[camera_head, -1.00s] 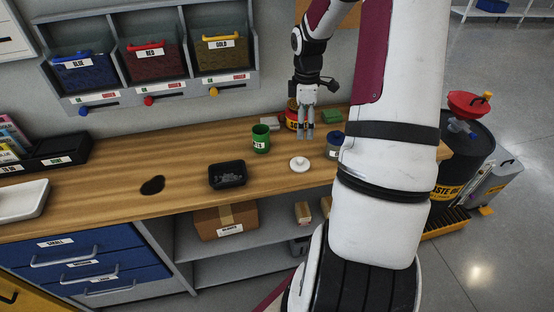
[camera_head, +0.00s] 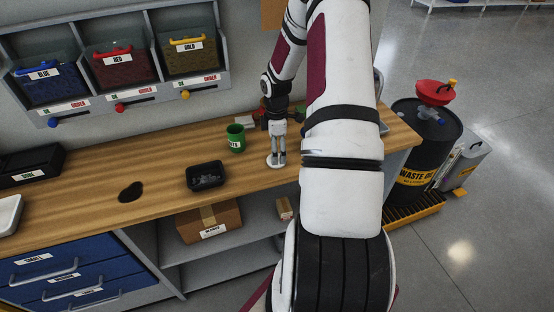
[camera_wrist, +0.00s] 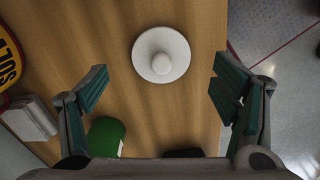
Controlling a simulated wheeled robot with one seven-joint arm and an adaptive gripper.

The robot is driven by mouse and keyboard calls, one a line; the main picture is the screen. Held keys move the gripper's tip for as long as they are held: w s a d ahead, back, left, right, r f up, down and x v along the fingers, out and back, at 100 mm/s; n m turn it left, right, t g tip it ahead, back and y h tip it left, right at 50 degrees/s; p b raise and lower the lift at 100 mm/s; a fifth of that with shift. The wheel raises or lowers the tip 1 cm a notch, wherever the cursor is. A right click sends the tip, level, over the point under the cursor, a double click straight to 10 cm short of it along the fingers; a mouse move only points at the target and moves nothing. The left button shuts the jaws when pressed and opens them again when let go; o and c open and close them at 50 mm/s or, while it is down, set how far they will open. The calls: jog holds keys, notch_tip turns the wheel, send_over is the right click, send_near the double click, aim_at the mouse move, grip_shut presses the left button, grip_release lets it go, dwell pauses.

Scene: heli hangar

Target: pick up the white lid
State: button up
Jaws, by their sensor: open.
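The white lid (camera_wrist: 161,54) is a round disc with a raised knob at its middle. It lies on the wooden bench top (camera_head: 100,186). In the head view the lid (camera_head: 270,164) shows partly behind my fingertips. My gripper (camera_head: 277,163) points down over it. In the wrist view my gripper (camera_wrist: 160,92) is open and empty, its green-padded fingers wide apart. The lid lies between the finger lines but toward the top of the picture, so the fingers are not closed around it. I cannot tell the exact height of the fingertips above the bench.
A green cup (camera_head: 236,139) and a black tray (camera_head: 206,176) stand left of my gripper. In the wrist view the green cup (camera_wrist: 106,137) is near the left finger. A yellow-and-red labelled container (camera_wrist: 10,62) is at the left. The bench's edge runs close to the lid.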

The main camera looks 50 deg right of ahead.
notch_tip(320, 180, down, 3)
jog(key=shift+f, duration=0.15)
jog(key=c, duration=0.9)
jog(key=shift+o, duration=0.2)
jog(key=shift+r, duration=0.2)
